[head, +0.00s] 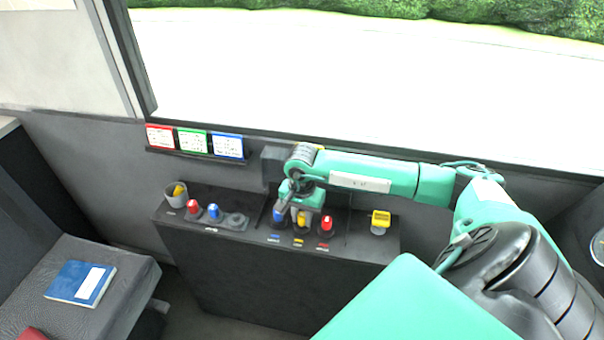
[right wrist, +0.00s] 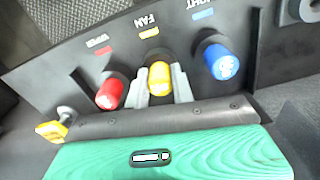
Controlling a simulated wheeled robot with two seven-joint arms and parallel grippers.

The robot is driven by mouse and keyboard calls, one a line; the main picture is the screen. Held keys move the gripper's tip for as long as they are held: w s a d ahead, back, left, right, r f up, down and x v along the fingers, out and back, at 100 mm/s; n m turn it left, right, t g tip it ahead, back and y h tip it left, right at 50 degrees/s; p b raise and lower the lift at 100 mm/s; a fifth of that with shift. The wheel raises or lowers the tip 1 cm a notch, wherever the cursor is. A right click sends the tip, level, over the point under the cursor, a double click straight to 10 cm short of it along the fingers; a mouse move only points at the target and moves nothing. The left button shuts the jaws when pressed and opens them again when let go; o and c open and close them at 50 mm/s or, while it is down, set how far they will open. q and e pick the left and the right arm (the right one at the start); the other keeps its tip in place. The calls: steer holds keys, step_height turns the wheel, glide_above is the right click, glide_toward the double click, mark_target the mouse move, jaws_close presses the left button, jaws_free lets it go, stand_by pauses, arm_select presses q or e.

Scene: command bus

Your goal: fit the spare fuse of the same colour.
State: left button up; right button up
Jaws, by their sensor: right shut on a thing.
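My right gripper (head: 300,208) points down at the console and is shut on a yellow fuse (head: 301,220). In the right wrist view the yellow fuse (right wrist: 159,78) stands between the two grey fingers at the place labelled FAN. It is in line with the red fuse (right wrist: 109,94) and the blue fuse (right wrist: 222,62) on either side. How deep it sits in its socket is hidden. On the left of the console, a red spare (head: 193,207) and a blue spare (head: 214,211) stand beside an empty holder (head: 236,220). My left gripper is not in view.
A grey cup (head: 176,195) with a yellow piece in it stands at the console's left end. A yellow switch (head: 380,219) is at the right; it also shows in the wrist view (right wrist: 54,131). Red, green and blue cards (head: 193,141) line the wall. A blue book (head: 80,283) lies on the seat.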

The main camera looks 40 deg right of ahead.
steer(key=shift+f, duration=0.1)
steer(key=o, duration=1)
steer(key=shift+o, duration=0.2)
step_height(320, 180, up, 14)
steer(key=shift+f, duration=0.15)
